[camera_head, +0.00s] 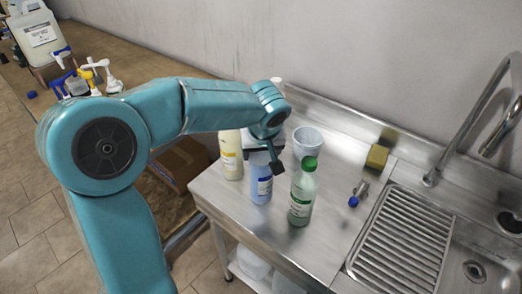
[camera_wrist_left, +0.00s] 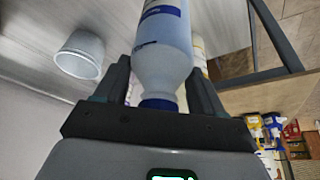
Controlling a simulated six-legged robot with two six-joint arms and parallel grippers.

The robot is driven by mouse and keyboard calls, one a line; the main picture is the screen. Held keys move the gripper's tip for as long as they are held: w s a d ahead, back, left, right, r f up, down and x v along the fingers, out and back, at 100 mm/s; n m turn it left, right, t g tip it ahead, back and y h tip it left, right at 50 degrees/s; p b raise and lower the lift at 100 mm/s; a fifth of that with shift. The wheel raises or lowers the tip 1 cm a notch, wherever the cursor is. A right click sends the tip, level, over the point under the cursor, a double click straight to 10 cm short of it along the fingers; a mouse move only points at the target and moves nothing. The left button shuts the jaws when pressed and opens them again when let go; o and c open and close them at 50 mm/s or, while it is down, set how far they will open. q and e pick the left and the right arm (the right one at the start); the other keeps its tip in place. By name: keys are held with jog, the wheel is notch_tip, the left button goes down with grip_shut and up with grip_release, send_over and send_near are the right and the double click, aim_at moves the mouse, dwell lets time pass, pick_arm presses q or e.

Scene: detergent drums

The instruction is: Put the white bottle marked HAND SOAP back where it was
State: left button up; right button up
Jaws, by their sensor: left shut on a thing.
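A pale bluish-white bottle (camera_head: 259,186) with a blue-and-white label stands upright at the near left part of the steel counter (camera_head: 325,245). I cannot read its label, so I cannot tell if it is the HAND SOAP one. My left gripper (camera_head: 264,152) comes down over its top and is shut on it. In the left wrist view the same bottle (camera_wrist_left: 165,55) shows between the two fingers (camera_wrist_left: 163,95), with its blue cap close to the palm. My right gripper is not in view.
A green bottle (camera_head: 302,193) stands close at right, a cream bottle (camera_head: 231,155) close at left. A white tub (camera_head: 307,141) is behind. A sponge (camera_head: 377,157), a small blue-capped item (camera_head: 358,194) and the sink rack (camera_head: 402,245) lie further right. The front counter is clear.

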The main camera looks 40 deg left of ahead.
pick_arm(q)
jog(key=o, duration=1.4)
jog(key=shift+d+r, duration=0.15)
jog(key=shift+r, duration=0.4)
jog(key=v, duration=1.1)
jog(key=shift+s, duration=0.15)
